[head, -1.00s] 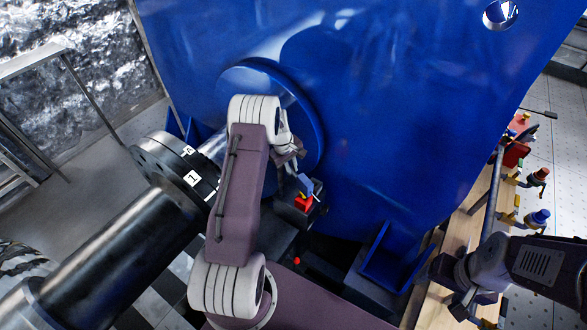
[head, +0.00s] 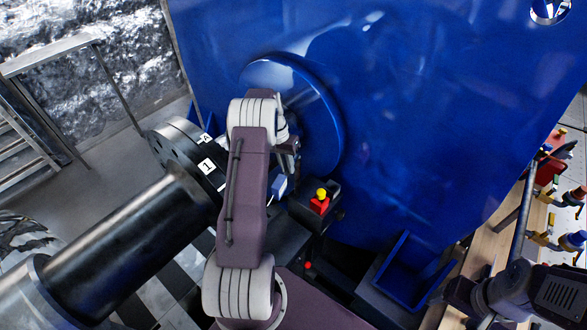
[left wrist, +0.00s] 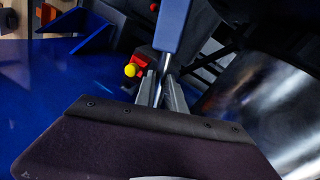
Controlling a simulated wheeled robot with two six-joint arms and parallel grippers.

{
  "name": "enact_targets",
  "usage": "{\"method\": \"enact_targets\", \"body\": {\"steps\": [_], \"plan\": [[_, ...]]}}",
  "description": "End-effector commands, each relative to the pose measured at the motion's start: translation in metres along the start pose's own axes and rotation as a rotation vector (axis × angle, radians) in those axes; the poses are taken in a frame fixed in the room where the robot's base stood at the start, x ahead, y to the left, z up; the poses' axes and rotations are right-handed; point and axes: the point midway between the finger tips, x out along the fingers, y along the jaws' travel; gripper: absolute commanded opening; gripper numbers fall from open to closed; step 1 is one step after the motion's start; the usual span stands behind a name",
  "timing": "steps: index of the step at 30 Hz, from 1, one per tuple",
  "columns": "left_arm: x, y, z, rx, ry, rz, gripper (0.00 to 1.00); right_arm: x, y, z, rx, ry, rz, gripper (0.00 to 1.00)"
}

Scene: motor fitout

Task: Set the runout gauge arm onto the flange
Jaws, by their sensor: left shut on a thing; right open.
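My left gripper (left wrist: 160,88) is shut on a blue bar with a thin metal rod, which I take to be the gauge arm (left wrist: 172,28). The rod sits between the fingers. In the head view the arm's blue end (head: 279,187) shows below the gripper (head: 289,160), partly hidden by my forearm. The dark flange (head: 168,150), with white labels "1" and "A", is left of my left gripper. I see a gap in the picture between it and the blue end, but my arm hides part of this area. My right gripper (head: 468,302) is low at the right, open.
A large blue housing (head: 420,130) fills the back. A red block with a yellow knob (head: 320,202) sits on a dark box right of the gauge arm. A black shaft (head: 120,245) runs toward the lower left. A wooden bench (head: 487,250) with several tools stands at the right.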

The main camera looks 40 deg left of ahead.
Motion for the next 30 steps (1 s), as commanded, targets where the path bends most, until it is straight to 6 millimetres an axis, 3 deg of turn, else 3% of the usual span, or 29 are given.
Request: {"method": "enact_targets", "body": {"steps": [12,30], "plan": [[-0.008,-0.021,-0.006,0.230,-0.036,-0.005,0.00,0.000,0.000,0.000,0.000,0.000,0.000,0.74],[-0.009,-0.026,-0.008,0.291,-0.048,-0.009,0.00,0.000,0.000,0.000,0.000,0.000,0.000,0.74]]}}
